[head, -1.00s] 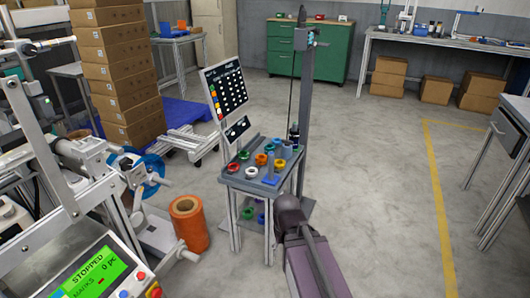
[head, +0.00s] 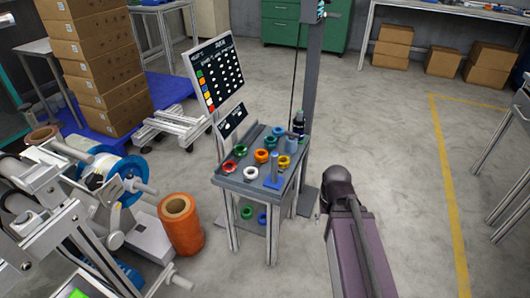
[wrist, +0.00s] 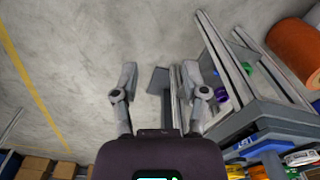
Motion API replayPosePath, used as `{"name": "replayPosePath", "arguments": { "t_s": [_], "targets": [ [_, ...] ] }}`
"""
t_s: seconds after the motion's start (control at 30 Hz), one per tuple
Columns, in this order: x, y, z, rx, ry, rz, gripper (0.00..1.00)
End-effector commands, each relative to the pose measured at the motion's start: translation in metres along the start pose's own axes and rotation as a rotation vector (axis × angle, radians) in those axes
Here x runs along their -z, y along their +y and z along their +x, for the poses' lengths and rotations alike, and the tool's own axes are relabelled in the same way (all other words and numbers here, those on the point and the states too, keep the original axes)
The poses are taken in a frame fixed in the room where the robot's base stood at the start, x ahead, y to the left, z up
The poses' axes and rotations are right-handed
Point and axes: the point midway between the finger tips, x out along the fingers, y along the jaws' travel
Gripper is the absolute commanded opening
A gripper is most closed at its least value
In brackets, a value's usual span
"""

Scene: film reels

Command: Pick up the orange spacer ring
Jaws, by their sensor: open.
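The orange spacer ring (head: 261,156) lies on the top of the small grey stand (head: 236,183), among rings of other colours, in the head view. The stand's frame (wrist: 222,58) is just right of the fingers there. In the head view my arm is right of the stand, and the gripper itself cannot be made out.
A sign board (head: 215,75) and a tall column (head: 310,75) rise behind.

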Motion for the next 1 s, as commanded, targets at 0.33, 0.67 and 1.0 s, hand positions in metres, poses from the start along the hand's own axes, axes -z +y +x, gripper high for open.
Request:
{"name": "replayPosePath", "arguments": {
  "t_s": [0.33,0.67,1.0],
  "targets": [
    [0.000,0.000,0.000,0.000,0.000,0.000,0.57],
    [0.019,-0.009,-0.014,0.000,0.000,0.005,1.00],
    [0.098,-0.050,-0.068,0.000,0.000,0.046,1.00]
  ]
}}
